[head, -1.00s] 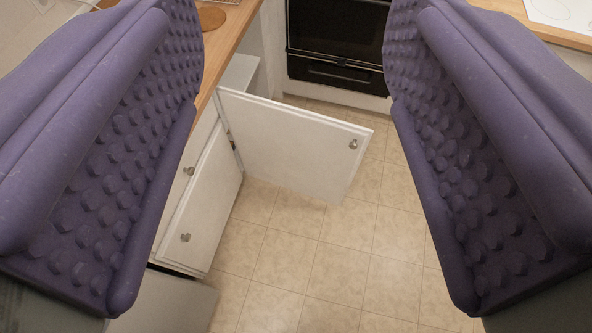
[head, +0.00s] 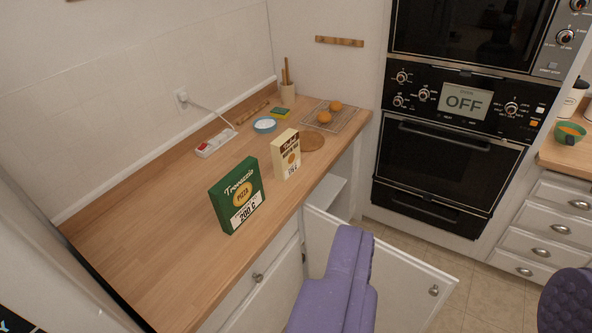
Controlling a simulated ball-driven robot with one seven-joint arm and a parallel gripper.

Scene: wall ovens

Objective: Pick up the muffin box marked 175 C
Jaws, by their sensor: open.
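Two boxes stand upright on the wooden counter in the head view. The cream box (head: 286,154) has a brown top label and a round picture; its lower number is too small to read surely. I take it for the muffin box. The green pizza box (head: 237,196), marked 200 C, stands in front of it to the left. My gripper (head: 455,300) is open and empty, its purple padded fingers at the bottom and lower right edge. It is apart from both boxes, nearer the camera and to their right.
The wooden counter (head: 140,238) is clear at the front left. An open cabinet door (head: 405,280) juts out below. The wall oven (head: 440,160) reads OFF.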

